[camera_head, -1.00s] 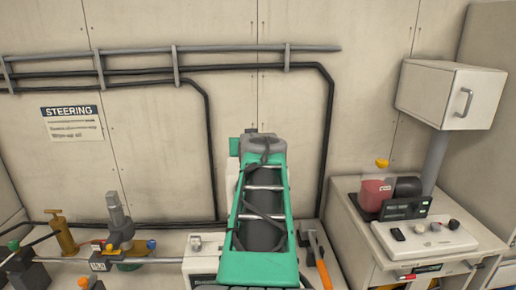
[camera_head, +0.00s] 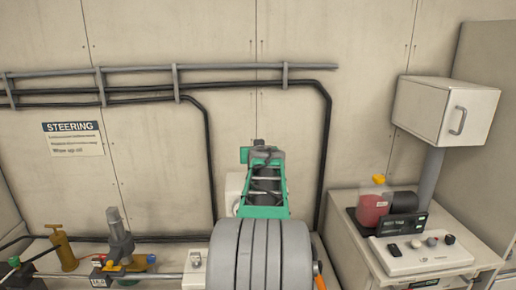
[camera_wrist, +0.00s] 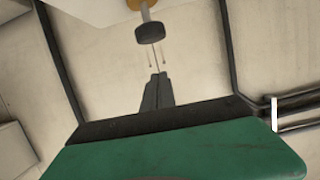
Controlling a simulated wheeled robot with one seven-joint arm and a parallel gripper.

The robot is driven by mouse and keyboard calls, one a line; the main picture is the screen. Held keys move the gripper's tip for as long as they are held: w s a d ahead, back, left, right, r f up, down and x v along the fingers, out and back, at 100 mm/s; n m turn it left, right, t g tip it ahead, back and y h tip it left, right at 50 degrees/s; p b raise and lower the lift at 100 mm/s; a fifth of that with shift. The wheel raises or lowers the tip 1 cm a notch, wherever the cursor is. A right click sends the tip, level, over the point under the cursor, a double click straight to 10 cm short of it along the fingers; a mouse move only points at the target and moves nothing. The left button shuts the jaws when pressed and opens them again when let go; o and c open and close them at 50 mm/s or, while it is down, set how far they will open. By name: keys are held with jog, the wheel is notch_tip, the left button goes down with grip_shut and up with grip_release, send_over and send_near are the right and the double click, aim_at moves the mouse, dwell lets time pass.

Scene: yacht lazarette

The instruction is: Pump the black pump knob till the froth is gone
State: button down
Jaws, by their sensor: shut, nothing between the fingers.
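In the head view my green and grey arm fills the lower middle and hides the fingertips and the knob. I cannot make out froth in either view.
A jar of red fluid (camera_head: 373,208) with a yellow cap stands on the right cabinet, beside a switch panel (camera_head: 421,253). A brass hand pump (camera_head: 65,250) and a grey valve (camera_head: 119,240) stand at left. Pipes run along the wall.

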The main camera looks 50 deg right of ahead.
jog(key=shift+w+f+p, duration=0.1)
jog(key=shift+f+p, duration=0.25)
jog(key=shift+f, duration=1.7)
jog(key=shift+f, duration=0.1)
notch_tip(320, 180, down, 4)
jog(key=b, duration=0.4)
jog(key=shift+r, duration=0.25)
notch_tip(320, 180, up, 5)
jog(key=shift+f+p, duration=0.15)
jog(key=shift+p, duration=0.6)
jog(key=b+v, duration=0.3)
jog(key=v, duration=0.6)
jog(key=shift+s+a+b, duration=0.25)
jog(key=shift+s+b, duration=0.05)
jog(key=shift+b, duration=0.05)
